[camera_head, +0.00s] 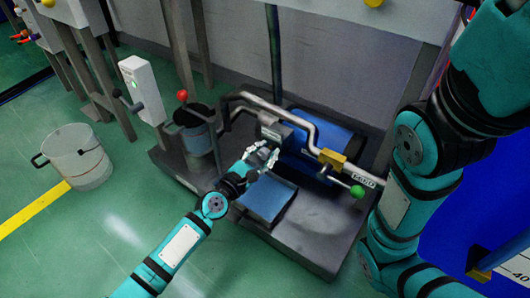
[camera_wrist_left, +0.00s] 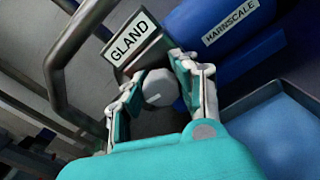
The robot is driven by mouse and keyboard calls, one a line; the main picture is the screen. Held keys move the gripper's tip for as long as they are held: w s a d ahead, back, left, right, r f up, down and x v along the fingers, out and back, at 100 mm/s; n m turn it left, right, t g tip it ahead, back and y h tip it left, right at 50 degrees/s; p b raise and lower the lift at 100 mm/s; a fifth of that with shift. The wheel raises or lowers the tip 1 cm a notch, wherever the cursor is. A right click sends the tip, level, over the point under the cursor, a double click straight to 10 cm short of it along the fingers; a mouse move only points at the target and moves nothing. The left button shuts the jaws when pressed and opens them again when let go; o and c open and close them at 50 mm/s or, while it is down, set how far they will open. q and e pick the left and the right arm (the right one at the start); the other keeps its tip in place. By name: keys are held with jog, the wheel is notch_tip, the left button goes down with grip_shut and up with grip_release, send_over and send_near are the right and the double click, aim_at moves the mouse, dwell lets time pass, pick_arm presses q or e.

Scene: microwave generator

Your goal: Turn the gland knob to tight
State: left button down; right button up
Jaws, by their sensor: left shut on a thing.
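The gland knob (camera_wrist_left: 158,88) is a round light-grey knob with a pale pointer line, below a white GLAND label (camera_wrist_left: 131,39) in the left wrist view. My left gripper (camera_wrist_left: 160,82) has its two fingers on either side of the knob, shut on it. In the head view my left gripper (camera_head: 262,155) reaches in from the lower left to the front of the grey gland housing (camera_head: 283,132); the fingers hide the knob there. No tight marking can be read. My right arm stands at the right of the head view; its gripper is out of view.
A blue cylinder (camera_head: 325,145) lies behind the housing, with a bent grey pipe (camera_head: 300,118) above it. A green-knobbed lever (camera_head: 357,191) is to the right. A blue tray (camera_head: 268,199) sits below. A bucket (camera_head: 198,130) and red-knobbed lever (camera_head: 182,96) stand left.

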pick_arm(q)
jog(key=shift+f, duration=0.1)
jog(key=c, duration=0.9)
grip_release()
jog(key=shift+c, duration=0.2)
jog(key=v, duration=1.2)
